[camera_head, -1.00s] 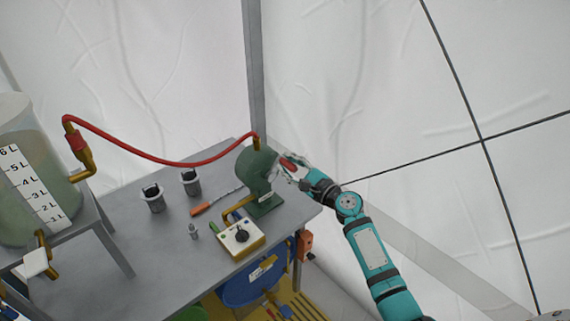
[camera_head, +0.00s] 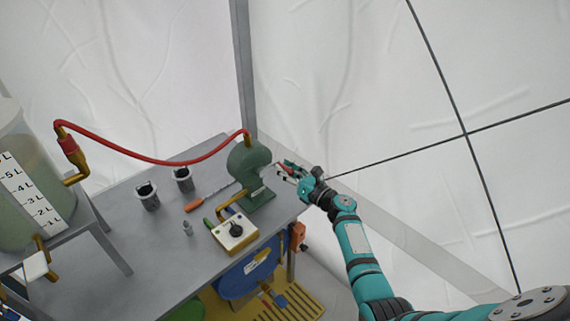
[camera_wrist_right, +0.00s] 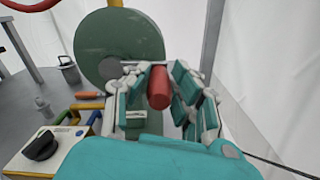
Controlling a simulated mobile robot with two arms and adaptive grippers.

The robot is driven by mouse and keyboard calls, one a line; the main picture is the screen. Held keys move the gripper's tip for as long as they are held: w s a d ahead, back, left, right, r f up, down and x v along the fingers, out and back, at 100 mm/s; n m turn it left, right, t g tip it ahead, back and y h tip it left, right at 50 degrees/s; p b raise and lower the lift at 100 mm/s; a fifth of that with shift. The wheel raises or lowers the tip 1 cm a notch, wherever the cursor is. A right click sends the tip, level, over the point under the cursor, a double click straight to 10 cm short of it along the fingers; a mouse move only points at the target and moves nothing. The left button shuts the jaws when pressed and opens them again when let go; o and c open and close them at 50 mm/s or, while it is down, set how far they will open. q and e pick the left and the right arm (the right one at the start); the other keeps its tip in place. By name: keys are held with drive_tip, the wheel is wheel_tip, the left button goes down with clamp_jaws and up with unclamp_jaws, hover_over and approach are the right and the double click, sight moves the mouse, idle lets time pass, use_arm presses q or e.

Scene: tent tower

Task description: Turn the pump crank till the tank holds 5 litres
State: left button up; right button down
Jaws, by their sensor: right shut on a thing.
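The green pump (camera_head: 248,165) stands at the right end of the grey table. Its crank has a red handle, seen in the wrist view (camera_wrist_right: 159,88), in front of the round green pump body (camera_wrist_right: 118,45). My right gripper (camera_head: 288,171) is shut on this red handle, with fingers on both sides of it. The clear tank (camera_head: 22,150) at the left holds greenish liquid behind a white litre scale (camera_head: 28,190). The exact level is hard to read at this angle. My left gripper is not in view.
A red hose (camera_head: 150,157) arches from the tank to the pump. A yellow-and-white box with a black knob (camera_head: 236,230), two grey cups and an orange-handled screwdriver (camera_head: 195,205) lie on the table. A blue drum (camera_head: 250,275) is below. White tent wall lies to the right.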

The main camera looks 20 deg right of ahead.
drive_tip(key=f+m, duration=0.1)
drive_tip(key=m, duration=0.1)
drive_tip(key=f+m+p, duration=0.1)
drive_tip(key=shift+s+a+m, duration=0.1)
drive_tip(key=shift+a+m, duration=0.1)
drive_tip(key=shift+m, duration=0.2)
drive_tip(key=s+a+f+m+p, duration=0.1)
drive_tip(key=a+f+m+p, duration=0.2)
drive_tip(key=m, duration=1)
drive_tip(key=shift+s+a+f+p, duration=0.35)
drive_tip(key=shift+a+p, duration=0.6)
drive_tip(key=shift+p, duration=0.15)
drive_tip(key=c, duration=1.1)
unclamp_jaws()
drive_tip(key=shift+c, duration=0.2)
